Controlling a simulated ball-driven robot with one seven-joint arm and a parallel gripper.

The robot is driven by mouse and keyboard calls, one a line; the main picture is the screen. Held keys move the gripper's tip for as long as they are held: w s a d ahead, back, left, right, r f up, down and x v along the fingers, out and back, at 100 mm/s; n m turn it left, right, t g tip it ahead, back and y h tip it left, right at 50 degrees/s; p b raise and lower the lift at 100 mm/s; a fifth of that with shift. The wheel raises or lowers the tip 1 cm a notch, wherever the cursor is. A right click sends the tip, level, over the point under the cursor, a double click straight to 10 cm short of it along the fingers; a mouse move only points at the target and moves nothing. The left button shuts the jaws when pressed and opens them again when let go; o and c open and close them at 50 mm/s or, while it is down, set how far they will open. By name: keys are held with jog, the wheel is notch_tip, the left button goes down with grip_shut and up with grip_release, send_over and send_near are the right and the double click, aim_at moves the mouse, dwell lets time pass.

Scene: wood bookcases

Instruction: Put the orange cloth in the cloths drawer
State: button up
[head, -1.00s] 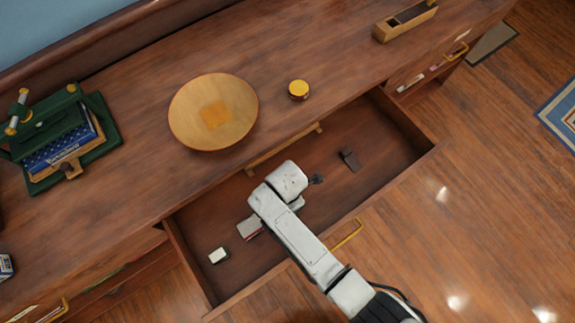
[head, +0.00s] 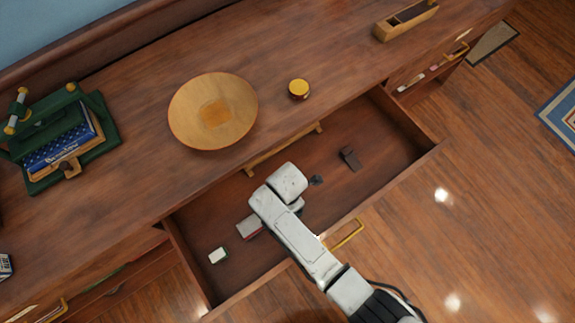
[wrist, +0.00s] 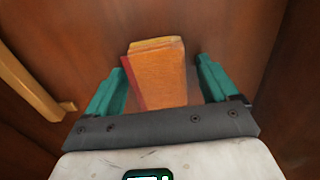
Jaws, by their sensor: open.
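My gripper (wrist: 160,70) points down into the open drawer (head: 385,150), its two teal fingers apart. In the wrist view an orange folded piece (wrist: 160,75), seemingly the orange cloth, lies between the fingers, with a gap on each side. A red strip runs along its left edge. I cannot tell whether it rests on the drawer floor. In the head view my arm's white end hides the fingers and this piece.
The drawer also holds a grey-and-red block (head: 250,226), a small white block (head: 218,256) and a dark block (head: 349,158). A wooden bowl (head: 185,110), a yellow-lidded jar (head: 299,88) and a green book press (head: 105,135) stand on the top.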

notch_tip(320, 180, up, 12)
jog(key=p, duration=0.1)
jog(key=shift+r, duration=0.15)
dwell(0.3)
jog(key=s+d+r+m, duration=0.3)
jog(key=s+d+m, duration=0.1)
jog(key=d+m, duration=0.4)
jog(key=s+d+r+m, duration=0.3)
jog(key=s+d+m, duration=0.2)
jog(key=d+m, duration=0.4)
jog(key=s+d+r+m+t, duration=0.1)
jog(key=s+d+r+m, duration=0.2)
jog(key=s+d+m, duration=0.2)
jog(key=d+m, duration=0.3)
jog(key=d, duration=0.2)
jog(key=shift+m, duration=0.3)
